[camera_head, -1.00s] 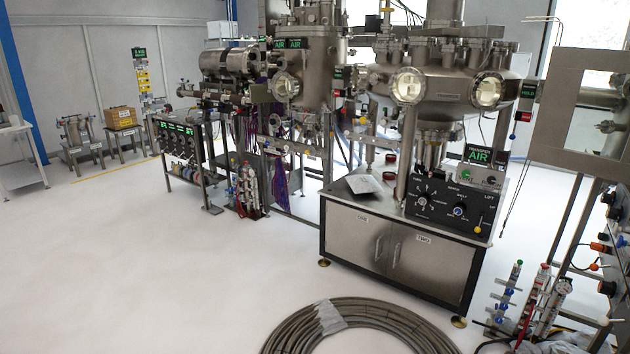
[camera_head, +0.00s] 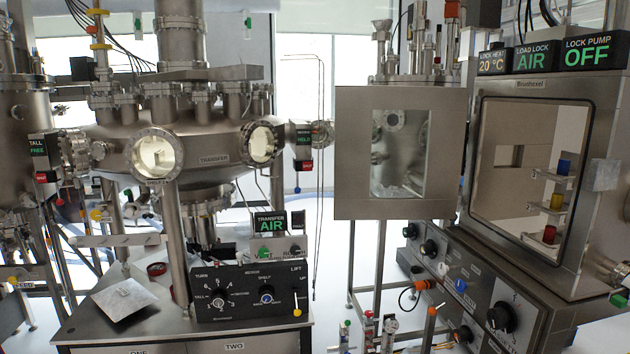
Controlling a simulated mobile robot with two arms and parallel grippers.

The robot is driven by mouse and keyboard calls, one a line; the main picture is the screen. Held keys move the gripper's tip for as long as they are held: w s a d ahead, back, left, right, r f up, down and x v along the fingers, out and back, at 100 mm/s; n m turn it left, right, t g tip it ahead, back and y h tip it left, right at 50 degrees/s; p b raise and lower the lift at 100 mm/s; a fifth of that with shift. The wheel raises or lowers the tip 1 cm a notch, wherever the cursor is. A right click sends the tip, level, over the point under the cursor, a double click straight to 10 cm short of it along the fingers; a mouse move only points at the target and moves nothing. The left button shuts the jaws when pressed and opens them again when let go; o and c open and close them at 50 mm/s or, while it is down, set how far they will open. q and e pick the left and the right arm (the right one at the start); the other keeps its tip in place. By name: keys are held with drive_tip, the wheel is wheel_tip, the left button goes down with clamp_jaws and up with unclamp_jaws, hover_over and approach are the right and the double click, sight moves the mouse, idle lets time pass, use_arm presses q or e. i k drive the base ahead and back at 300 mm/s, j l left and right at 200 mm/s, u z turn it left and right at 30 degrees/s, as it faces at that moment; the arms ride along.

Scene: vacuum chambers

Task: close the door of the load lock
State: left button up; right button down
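The load lock (camera_head: 480,180) is a steel box at the right, with signs above it reading LOCK HEAT 20 °C, LOAD LOCK AIR and LOCK PUMP OFF. Its door (camera_head: 350,155), a steel panel with a window, stands swung open to the left of the box. The front opening is uncovered. Inside, a blue piece (camera_head: 564,167), a yellow piece (camera_head: 557,201) and a red piece (camera_head: 549,234) sit on small shelves, one above another. Neither of my grippers shows in the view.
Below the load lock is a panel with knobs (camera_head: 500,316). At the left, the transfer chamber (camera_head: 215,155) stands above a cabinet with a control box (camera_head: 250,290) and a TRANSFER AIR sign (camera_head: 270,223). A narrow gap with thin stands lies between the cabinet and the load lock.

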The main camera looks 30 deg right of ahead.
sight(353, 105)
drive_tip(key=i+z, duration=0.1)
drive_tip(key=i, duration=0.7)
drive_tip(key=i+j, duration=0.15)
drive_tip(key=i, duration=0.65)
drive_tip(key=i+z, duration=0.15)
drive_tip(key=i, duration=0.65)
drive_tip(key=j, duration=0.1)
